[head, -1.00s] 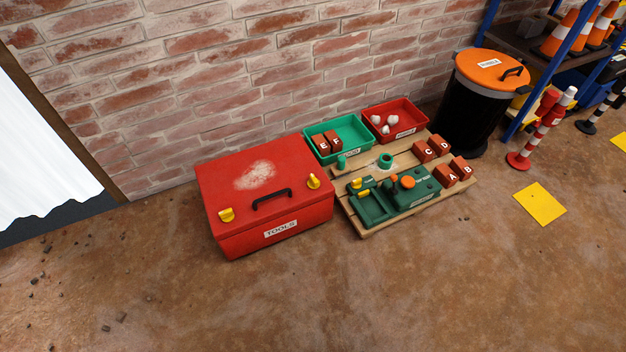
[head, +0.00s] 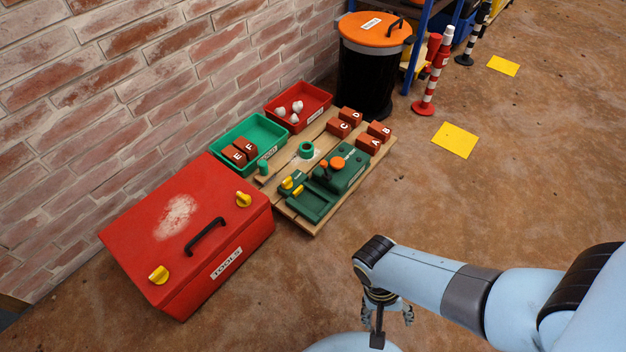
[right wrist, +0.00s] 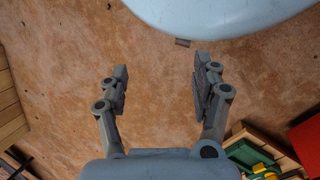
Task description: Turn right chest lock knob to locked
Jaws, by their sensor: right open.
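The red tool chest (head: 150,235) labelled TOOLS stands on the floor against the brick wall at the left in the head view, its lid shut. Its right yellow lock knob (head: 243,199) sits at the lid's right front corner, and the left yellow knob (head: 158,275) at the lower left corner. A black handle (head: 205,237) lies between them. My right gripper (head: 388,312) hangs open and empty above the floor, right of the chest and well apart from it. In the right wrist view its two fingers (right wrist: 160,80) are spread with nothing between them. My left gripper is not in view.
A wooden pallet (head: 306,226) with a green fixture (head: 340,170) and brown lettered blocks (head: 369,143) lies right of the chest. A green bin (head: 222,143) and a red bin (head: 275,105) stand behind. Open floor (head: 450,205) lies to the right.

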